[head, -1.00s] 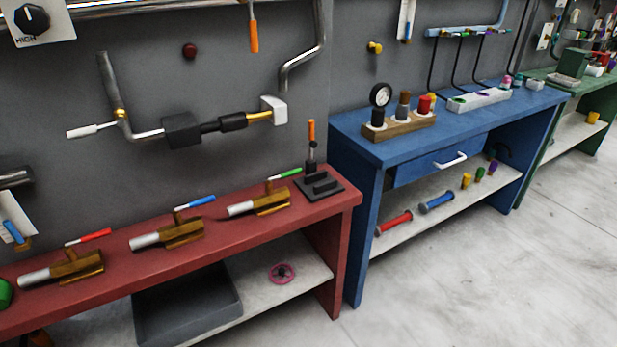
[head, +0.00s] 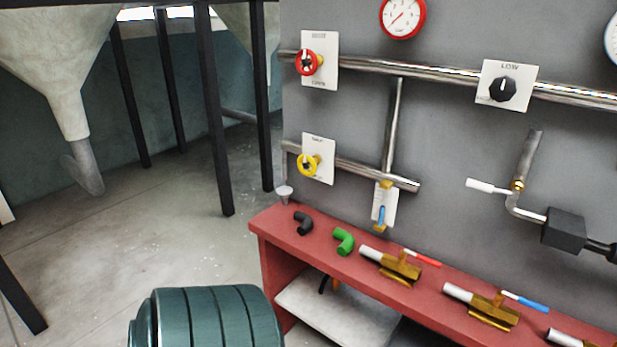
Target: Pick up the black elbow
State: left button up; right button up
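The black elbow (head: 303,223) is a short dark bent pipe piece lying on top of the red bench (head: 262,222), near its left end. A green elbow (head: 343,241) of similar shape lies just to its right, apart from it. Neither of my grippers shows in the head view.
Brass valves with red (head: 396,266) and blue (head: 485,305) handles lie further right on the bench. A ribbed teal drum (head: 210,318) stands in front of the bench's left end. Open floor (head: 175,225) and black posts (head: 215,110) are to the left.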

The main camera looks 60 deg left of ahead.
aim_at(307, 221)
jog(key=u, duration=2.1)
